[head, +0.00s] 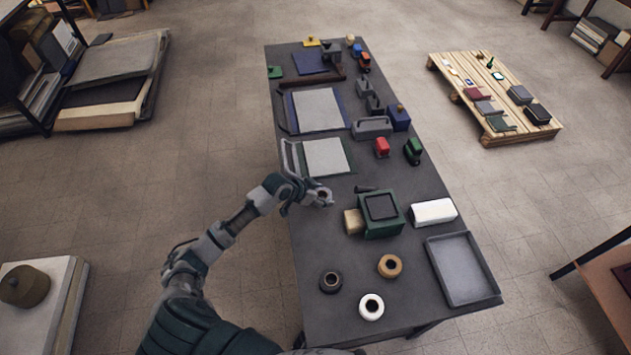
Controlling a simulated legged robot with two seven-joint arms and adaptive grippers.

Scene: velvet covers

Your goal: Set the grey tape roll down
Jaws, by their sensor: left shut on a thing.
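My left gripper (318,198) is over the left edge of the long dark table (310,250), below the lower framed board. It is shut on the grey tape roll (325,197), which is small and partly hidden by the fingers. I cannot tell how high the roll is above the tabletop. A dark roll (330,282), a tan roll (390,266) and a white roll (371,307) lie apart from each other on the near part of the table. My right gripper is not in view.
A green box (381,214), a tan block (353,221) and a white roll-shaped item (433,212) stand right of the gripper. An empty grey tray (462,268) lies at the near right. The table between the gripper and the near rolls is clear.

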